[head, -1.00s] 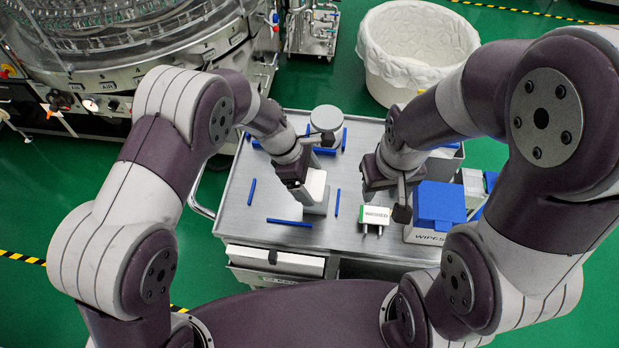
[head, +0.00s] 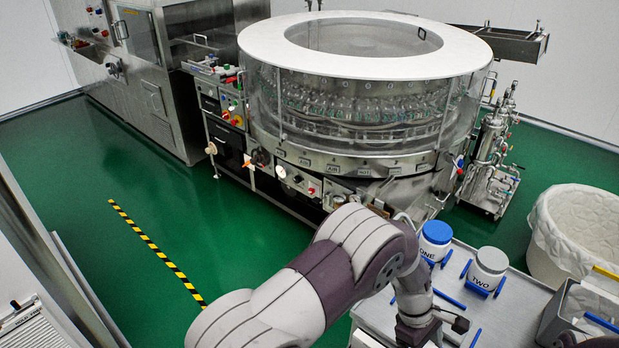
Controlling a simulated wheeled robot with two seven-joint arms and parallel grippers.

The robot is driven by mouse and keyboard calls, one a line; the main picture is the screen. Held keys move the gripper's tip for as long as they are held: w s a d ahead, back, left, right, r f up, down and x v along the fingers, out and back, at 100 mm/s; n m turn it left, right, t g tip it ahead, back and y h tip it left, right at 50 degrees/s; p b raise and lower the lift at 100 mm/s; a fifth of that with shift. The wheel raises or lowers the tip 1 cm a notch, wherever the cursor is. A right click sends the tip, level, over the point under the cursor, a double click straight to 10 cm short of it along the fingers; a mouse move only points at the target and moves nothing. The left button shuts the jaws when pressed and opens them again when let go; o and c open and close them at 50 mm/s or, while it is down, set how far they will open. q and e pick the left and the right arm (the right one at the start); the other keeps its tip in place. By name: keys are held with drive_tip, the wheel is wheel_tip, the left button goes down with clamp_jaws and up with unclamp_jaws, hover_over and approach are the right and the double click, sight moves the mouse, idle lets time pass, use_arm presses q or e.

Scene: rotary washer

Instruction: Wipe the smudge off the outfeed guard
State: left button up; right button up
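The rotary washer (head: 365,90) stands at the back centre, with a white ring top and a clear guard wall (head: 300,108) around rows of bottles. I cannot make out a smudge on the guard, nor tell which part is the outfeed guard. My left arm reaches in from the bottom, over the left side of the cart. My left gripper (head: 420,332) is at the bottom edge, well in front of the washer; its fingers are cut off, so its opening is hidden. My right gripper is not in view. No wipe is visible.
The steel cart (head: 510,318) holds a blue-lidded tub ONE (head: 435,240), a grey-lidded tub TWO (head: 487,268) and blue strips. A lined white bin (head: 580,235) stands right. A pipe skid (head: 492,160) stands behind. Green floor is open left, past striped tape (head: 155,250).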

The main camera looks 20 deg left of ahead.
use_arm(q)
drive_tip(key=a+f+m+g+y, duration=0.1)
drive_tip(key=a+f+m+y, duration=0.1)
drive_tip(key=a+f+m, duration=0.4)
drive_tip(key=a+f+m+g+y, duration=0.2)
drive_tip(key=a+f+m, duration=0.5)
drive_tip(key=a, duration=1)
drive_tip(key=shift+w+a+f, duration=0.25)
drive_tip(key=shift+w+f, duration=0.05)
drive_tip(key=shift+f, duration=0.35)
